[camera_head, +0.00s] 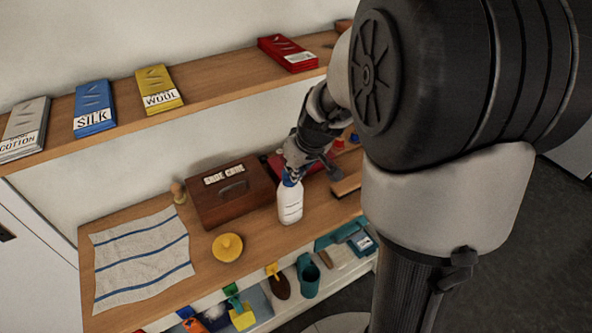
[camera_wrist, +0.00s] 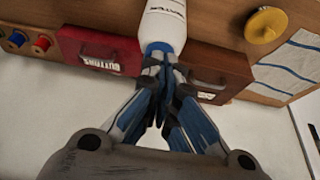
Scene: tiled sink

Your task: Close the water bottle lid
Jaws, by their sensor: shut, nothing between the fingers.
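A white water bottle (camera_head: 290,205) with a blue top (camera_head: 290,177) stands upright on the wooden counter, in front of a brown box. In the wrist view the bottle (camera_wrist: 165,22) shows at the top centre, with its blue top (camera_wrist: 159,48) just beyond my fingertips. My gripper (camera_head: 297,166) is directly above the bottle top in the head view. In the wrist view my gripper (camera_wrist: 164,72) has its blue-grey fingers together at the top. The fingertips are at or very near the blue top; I cannot tell if they touch it. The lid's exact position is partly hidden by the fingers.
The brown shoe care box (camera_head: 228,195) and a red box (camera_head: 278,162) stand behind the bottle. A yellow round object (camera_head: 227,247) and a striped cloth (camera_head: 143,255) lie left on the counter. A wooden shelf (camera_head: 218,88) with colour packets runs above. Small tools hang below the counter.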

